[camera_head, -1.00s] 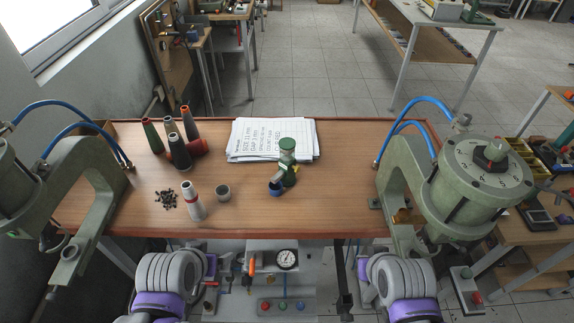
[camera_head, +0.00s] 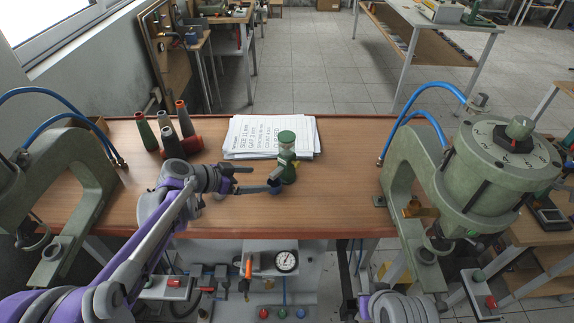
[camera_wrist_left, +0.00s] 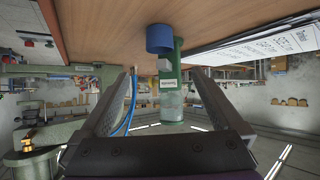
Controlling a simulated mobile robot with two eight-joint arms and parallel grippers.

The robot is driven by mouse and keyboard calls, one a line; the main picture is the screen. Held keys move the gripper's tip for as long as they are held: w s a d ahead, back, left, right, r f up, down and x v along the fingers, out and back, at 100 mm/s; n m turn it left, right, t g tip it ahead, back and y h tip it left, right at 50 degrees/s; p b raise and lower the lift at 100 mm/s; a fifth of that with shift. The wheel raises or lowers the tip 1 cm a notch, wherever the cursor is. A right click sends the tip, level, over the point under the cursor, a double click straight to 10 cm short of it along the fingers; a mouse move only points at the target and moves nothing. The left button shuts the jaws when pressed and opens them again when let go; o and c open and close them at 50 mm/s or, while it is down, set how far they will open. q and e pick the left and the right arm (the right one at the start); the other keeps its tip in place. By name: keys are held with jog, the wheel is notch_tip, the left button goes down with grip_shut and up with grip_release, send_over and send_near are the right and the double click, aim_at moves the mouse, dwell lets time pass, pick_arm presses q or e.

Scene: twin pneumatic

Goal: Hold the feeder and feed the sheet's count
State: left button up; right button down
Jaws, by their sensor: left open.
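The green feeder (camera_head: 288,162) stands upright right of the table's middle, with a blue cup (camera_head: 274,189) at its spout. The white sheet (camera_head: 243,150) with written lines lies just behind it, its text too small to read surely. My left gripper (camera_head: 257,178) is open and empty, just left of the feeder and pointing at it. In the left wrist view, the feeder (camera_wrist_left: 171,88) shows ahead between the two spread fingers (camera_wrist_left: 164,78), with the blue cup (camera_wrist_left: 160,38) beside it. The fingers do not appear to touch it. My right gripper is not in view.
Several cones (camera_head: 166,128) stand at the back left of the table (camera_head: 340,200). Green C-frame presses flank it, the right one (camera_head: 490,170) with a dial. A gauge panel (camera_head: 268,262) is below the front edge. Table right of the feeder is clear.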

aim_at(279, 174)
pick_arm(q)
jog(key=shift+w+f+m+h, duration=0.15)
jog(key=shift+w+f+m, duration=0.1)
jog(key=shift+w, duration=0.25)
jog(key=shift+w+f+m+h, duration=0.15)
jog(key=shift+w+f, duration=0.1)
jog(key=shift+w, duration=0.25)
jog(key=b+x, duration=0.2)
jog(key=x, duration=0.6)
jog(key=shift+w+d, duration=0.15)
jog(key=shift+w+d+f+b, duration=0.3)
jog(key=shift+w+d, duration=0.05)
jog(key=shift+d, duration=0.15)
jog(key=c, duration=1.2)
